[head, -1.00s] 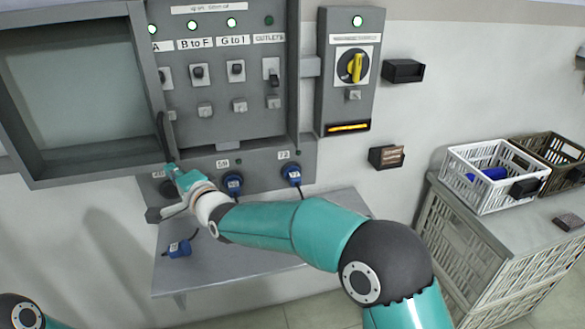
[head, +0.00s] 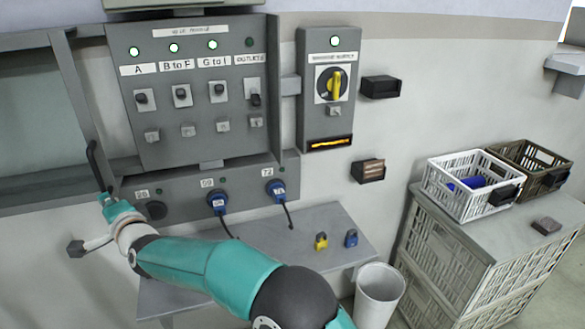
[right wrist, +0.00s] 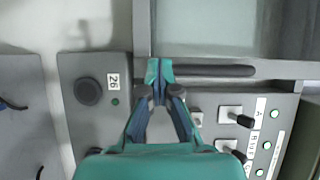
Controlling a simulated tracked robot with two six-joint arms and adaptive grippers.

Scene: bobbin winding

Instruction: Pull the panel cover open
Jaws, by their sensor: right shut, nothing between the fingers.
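The panel cover (head: 68,82) is a grey frame with a pale window, standing open at the left of the switch panel (head: 205,140). Its black bar handle (head: 96,168) is on the edge nearest the panel. My right gripper (head: 108,198) is at the lower end of this handle. In the right wrist view, the right gripper (right wrist: 160,72) is shut with nothing held, its tips by the end of the handle (right wrist: 215,71) and over the cover's frame. I cannot tell whether the tips touch the handle. My left gripper is out of view.
Below the panel is a socket strip (head: 180,190) with two blue plugs. A shelf (head: 330,218) beneath carries a yellow padlock (head: 321,242) and a blue padlock (head: 351,239). A bin (head: 379,292) and crates stand to the right.

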